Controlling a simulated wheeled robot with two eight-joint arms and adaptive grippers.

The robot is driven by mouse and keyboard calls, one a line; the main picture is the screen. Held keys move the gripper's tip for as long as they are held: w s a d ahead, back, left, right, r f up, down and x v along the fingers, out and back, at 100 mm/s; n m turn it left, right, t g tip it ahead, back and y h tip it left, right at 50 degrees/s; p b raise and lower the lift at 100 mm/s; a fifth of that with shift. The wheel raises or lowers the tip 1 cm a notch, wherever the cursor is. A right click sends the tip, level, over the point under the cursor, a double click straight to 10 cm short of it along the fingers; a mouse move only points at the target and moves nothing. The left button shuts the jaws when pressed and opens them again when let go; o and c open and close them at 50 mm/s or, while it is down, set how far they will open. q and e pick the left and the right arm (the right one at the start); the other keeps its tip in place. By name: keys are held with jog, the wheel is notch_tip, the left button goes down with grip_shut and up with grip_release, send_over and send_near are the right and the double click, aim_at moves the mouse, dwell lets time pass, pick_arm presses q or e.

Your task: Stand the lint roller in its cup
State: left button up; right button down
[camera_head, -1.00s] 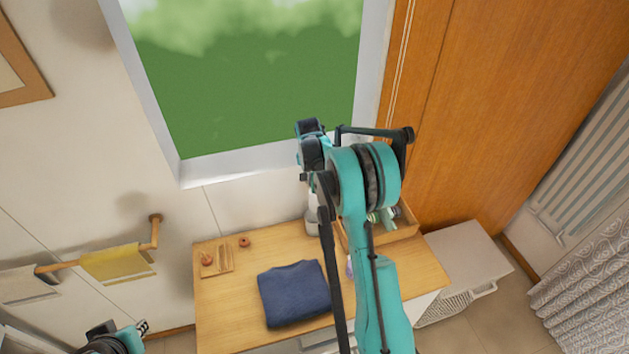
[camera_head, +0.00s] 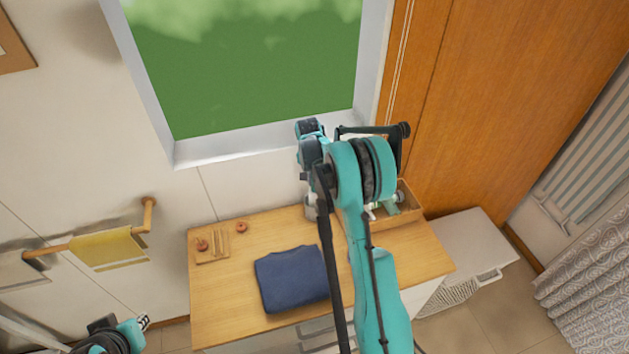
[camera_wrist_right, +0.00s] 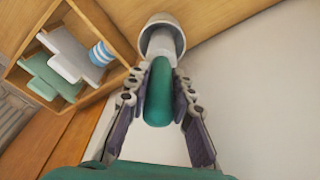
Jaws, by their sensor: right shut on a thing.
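In the right wrist view, my right gripper (camera_wrist_right: 160,95) is shut on the green handle of the lint roller (camera_wrist_right: 158,100). The roller's white end points away from the gripper, into or against the mouth of the pale grey-white cup (camera_wrist_right: 164,22); how deep it sits I cannot tell. In the head view, a part of the cup (camera_head: 311,211) shows beside my right arm, which hides the roller and the right gripper. My left gripper (camera_head: 143,322) is low at the left, away from the table; its finger opening is too small to read.
A wooden box (camera_wrist_right: 122,50) with green and white items stands beside the cup. A folded navy cloth (camera_head: 291,279) and a small wooden tray (camera_head: 212,247) lie on the wooden table (camera_head: 222,305). A yellow towel (camera_head: 108,248) hangs at the left. The window wall is close behind.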

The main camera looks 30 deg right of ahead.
jog(key=shift+f+b, duration=0.35)
jog(key=shift+f, duration=0.3)
jog(key=c, duration=1.3)
grip_release()
jog(key=shift+o, duration=0.2)
jog(key=shift+r, duration=0.1)
jog(key=r, duration=0.4)
jog(key=a+r, duration=0.1)
jog(key=r, duration=0.3)
jog(key=s+r, duration=0.1)
jog(key=r, duration=0.2)
jog(key=shift+a+r, duration=0.3)
jog(key=shift+r, duration=0.1)
